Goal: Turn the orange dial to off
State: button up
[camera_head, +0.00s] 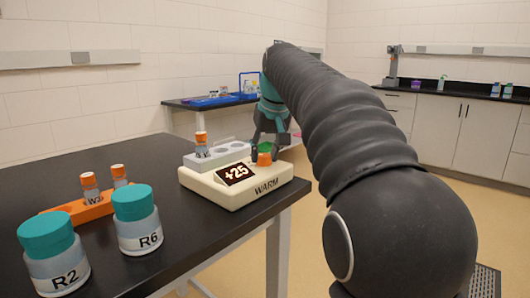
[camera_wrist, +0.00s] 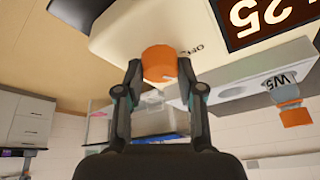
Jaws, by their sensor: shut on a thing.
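The orange dial (camera_wrist: 158,63) sits on the cream warmer (camera_head: 225,196), which is marked WARM and has a display reading +25. In the head view the dial (camera_head: 264,159) is at the warmer's top right, near a green spot. My gripper (camera_wrist: 158,75) has its two fingers on either side of the dial and is shut on it. In the head view my gripper (camera_head: 267,147) reaches down to the dial from behind. In the wrist view lettering like OFF shows beside the dial, partly cut. The dial's exact setting cannot be told.
A grey block on the warmer holds an orange-capped vial (camera_head: 201,143). An orange rack (camera_head: 75,210) with vials and two teal-lidded jars, R2 (camera_head: 52,262) and R6 (camera_head: 136,222), stand on the black table (camera_head: 120,165) to the left. The table's right edge is close to the warmer.

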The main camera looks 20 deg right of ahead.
jog(key=n+y, duration=0.1)
jog(key=n, duration=0.3)
jog(key=shift+d+n+g+y, duration=0.15)
jog(key=shift+n+g+y, duration=0.15)
jog(key=shift+n+y, duration=0.1)
jog(key=shift+w+n+g+y, duration=0.1)
jog(key=shift+n+g+y, duration=0.45)
jog(key=shift+n, duration=1.35)
jog(key=o, duration=1.1)
jog(key=shift+o, duration=0.2)
jog(key=v, duration=0.7)
jog(key=shift+d+r, duration=0.2)
